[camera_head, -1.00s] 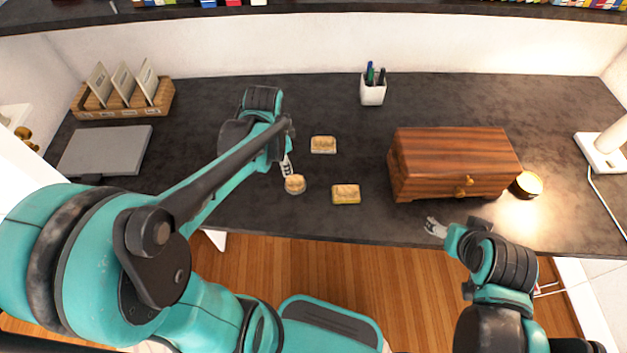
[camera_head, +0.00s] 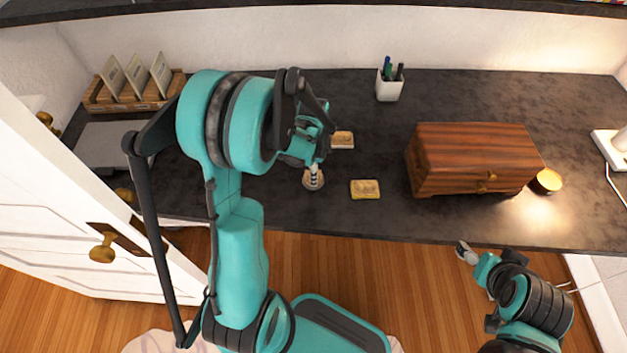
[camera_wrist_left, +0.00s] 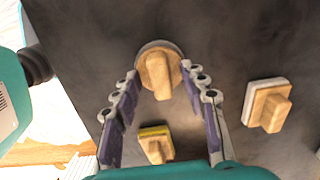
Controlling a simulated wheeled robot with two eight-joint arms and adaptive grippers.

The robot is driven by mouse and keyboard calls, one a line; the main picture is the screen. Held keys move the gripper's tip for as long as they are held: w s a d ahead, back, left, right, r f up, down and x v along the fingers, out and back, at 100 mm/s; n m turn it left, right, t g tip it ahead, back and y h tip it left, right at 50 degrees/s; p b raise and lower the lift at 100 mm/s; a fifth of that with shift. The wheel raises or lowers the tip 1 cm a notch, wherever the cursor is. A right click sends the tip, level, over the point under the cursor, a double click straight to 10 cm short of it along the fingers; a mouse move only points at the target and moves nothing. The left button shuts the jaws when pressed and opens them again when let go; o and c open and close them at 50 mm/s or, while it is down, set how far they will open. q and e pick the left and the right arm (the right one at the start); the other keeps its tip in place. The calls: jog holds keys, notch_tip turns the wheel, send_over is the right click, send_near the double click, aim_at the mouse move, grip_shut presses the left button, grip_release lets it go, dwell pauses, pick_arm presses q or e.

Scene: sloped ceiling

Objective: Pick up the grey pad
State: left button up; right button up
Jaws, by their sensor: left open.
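A round pad with a wooden handle and a greyish rim (camera_head: 309,184) lies on the dark desk; it also shows in the left wrist view (camera_wrist_left: 158,74). My left gripper (camera_head: 314,172) is open and points down over it. In the wrist view the open fingertips (camera_wrist_left: 158,72) frame the round pad from both sides, with no visible contact. A yellow-edged rectangular pad (camera_head: 365,189) lies to its right, and a pale-edged rectangular pad (camera_head: 342,140) lies farther back, partly near my arm. My right gripper (camera_head: 466,253) is off the desk's front edge; its jaw state is unclear.
A wooden chest (camera_head: 475,160) stands right of the pads, with a lit candle (camera_head: 546,181) beside it. A pen cup (camera_head: 389,84) stands at the back. A grey slab (camera_head: 100,140) and a card holder (camera_head: 130,98) are at left. A white door (camera_head: 60,225) stands at front left.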

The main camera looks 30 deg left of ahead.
pick_arm(q)
jog(key=shift+f, duration=0.45)
jog(key=shift+r, duration=0.1)
grip_shut()
jog(key=shift+r, duration=0.1)
notch_tip(320, 180, up, 5)
jog(key=shift+f+p, duration=0.2)
jog(key=shift+p, duration=1)
jog(key=w+d+r+p, duration=0.2)
jog(key=d+r, duration=0.4)
jog(key=d, duration=0.5)
jog(key=shift+w+p, duration=0.4)
jog(key=shift+w, duration=0.4)
jog(key=shift+r, duration=0.1)
